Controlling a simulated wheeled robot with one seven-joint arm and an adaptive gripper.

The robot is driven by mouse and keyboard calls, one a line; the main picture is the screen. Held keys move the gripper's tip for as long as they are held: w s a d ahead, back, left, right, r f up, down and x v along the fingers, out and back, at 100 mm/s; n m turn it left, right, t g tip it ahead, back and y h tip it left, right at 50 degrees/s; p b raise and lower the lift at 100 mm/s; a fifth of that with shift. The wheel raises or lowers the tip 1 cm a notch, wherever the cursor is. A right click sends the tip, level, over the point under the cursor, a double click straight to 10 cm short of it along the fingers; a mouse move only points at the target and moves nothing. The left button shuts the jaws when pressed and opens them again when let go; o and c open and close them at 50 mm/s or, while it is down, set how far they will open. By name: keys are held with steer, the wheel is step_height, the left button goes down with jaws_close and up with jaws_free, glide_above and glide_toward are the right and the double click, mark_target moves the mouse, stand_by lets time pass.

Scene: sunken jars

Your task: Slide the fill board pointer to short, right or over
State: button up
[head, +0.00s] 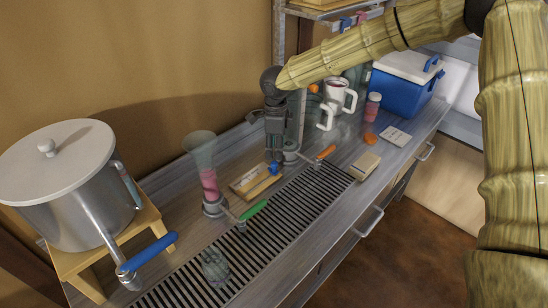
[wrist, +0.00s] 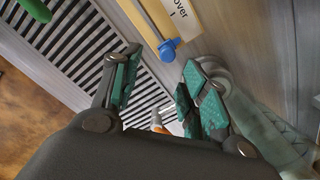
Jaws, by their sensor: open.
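The fill board (head: 250,189) is a small light wooden board lying on the counter behind the slotted drain grate. Its blue pointer knob (head: 274,169) is at its right end in the head view. In the wrist view the board (wrist: 205,40) shows the word "over", and the blue knob (wrist: 168,49) on a grey rod sits close to that label. My gripper (head: 275,158) points down over the board's right end. In the wrist view my gripper (wrist: 160,78) is open and empty, with the knob just beyond its fingertips. I cannot tell whether a finger touches it.
A glass jar with pink filling (head: 208,184) stands left of the board. Levers with green (head: 253,210), orange (head: 326,152) and blue (head: 150,251) handles stick out nearby. A large pot (head: 70,190) stands left; mugs (head: 340,95) and a blue cooler (head: 403,84) are behind right.

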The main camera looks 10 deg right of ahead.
mark_target(274, 162)
steer(key=f, duration=0.2)
steer(key=w+f, duration=0.1)
steer(key=f, duration=0.1)
steer(key=w+f+p, duration=0.1)
steer(key=f, duration=0.2)
steer(key=shift+w+f, duration=0.1)
steer(key=shift+w, duration=0.1)
steer(key=shift+s, duration=0.35)
steer(key=shift+s+r, duration=0.45)
steer(key=shift+s, duration=0.1)
steer(key=shift+w+f, duration=0.4)
steer(key=shift+f, duration=0.1)
steer(key=c, duration=0.4)
steer(key=shift+w+f, duration=0.1)
steer(key=shift+w, duration=0.1)
steer(key=c, duration=0.3)
steer(key=shift+s+r, duration=0.1)
steer(key=shift+r, duration=0.15)
jaws_close()
